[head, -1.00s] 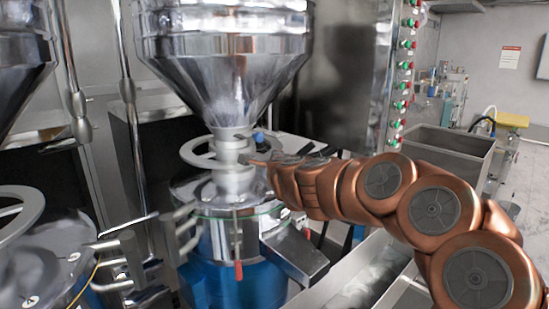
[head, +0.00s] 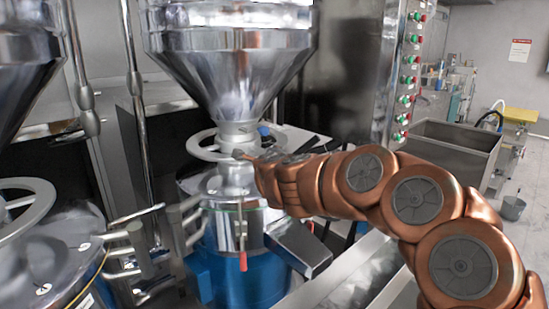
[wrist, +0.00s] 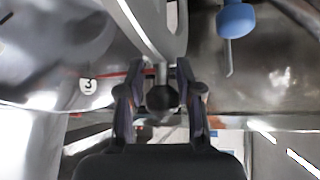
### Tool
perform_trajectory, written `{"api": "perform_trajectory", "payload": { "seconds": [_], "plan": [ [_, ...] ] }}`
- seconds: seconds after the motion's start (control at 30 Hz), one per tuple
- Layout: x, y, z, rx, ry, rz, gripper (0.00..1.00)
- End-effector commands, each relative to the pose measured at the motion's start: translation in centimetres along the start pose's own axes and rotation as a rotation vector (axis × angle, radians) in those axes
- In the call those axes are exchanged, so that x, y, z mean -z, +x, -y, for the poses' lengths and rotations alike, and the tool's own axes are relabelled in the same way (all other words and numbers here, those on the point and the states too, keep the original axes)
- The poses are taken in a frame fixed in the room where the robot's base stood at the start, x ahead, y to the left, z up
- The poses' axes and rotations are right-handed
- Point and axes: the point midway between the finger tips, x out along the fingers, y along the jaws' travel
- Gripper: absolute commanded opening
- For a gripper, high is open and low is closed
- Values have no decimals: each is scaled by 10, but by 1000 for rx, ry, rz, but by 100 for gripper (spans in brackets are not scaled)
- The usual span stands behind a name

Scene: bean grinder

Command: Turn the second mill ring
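The second mill ring (head: 200,153) is a pale grey handwheel around the neck under the steel hopper, in the middle left of the head view. In the wrist view its curved rim (wrist: 165,30) crosses the top, and a short stem with a dark round knob (wrist: 162,98) points down from it. My gripper (wrist: 160,75) has one finger on each side of the stem and knob, with narrow gaps showing, so it looks open around them. In the head view my gripper (head: 247,157) is at the ring's right front side; its fingers are small and unclear there.
Another mill with a similar ring (head: 25,205) stands at the left. The hopper (head: 230,60) hangs close above the ring. A blue knob (wrist: 236,20) shows at the wrist view's top right. A discharge chute (head: 300,247) slopes out below my arm.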

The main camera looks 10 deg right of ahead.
Motion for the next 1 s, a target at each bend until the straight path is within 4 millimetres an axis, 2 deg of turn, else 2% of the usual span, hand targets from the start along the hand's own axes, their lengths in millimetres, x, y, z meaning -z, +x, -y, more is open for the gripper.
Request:
{"api": "perform_trajectory", "payload": {
  "seconds": [0.03, 0.2, 0.57, 0.77, 1.0],
  "plan": [
    [0, 0, 0, 0, 0, 0, 42],
    [0, 0, 1, 1, 0, 0, 57],
    [0, -3, 1, 2, 0, 1, 57],
    [0, -20, 2, 3, 1, 1, 57],
    [-1, -53, 1, 1, 1, 4, 57]
  ]
}}
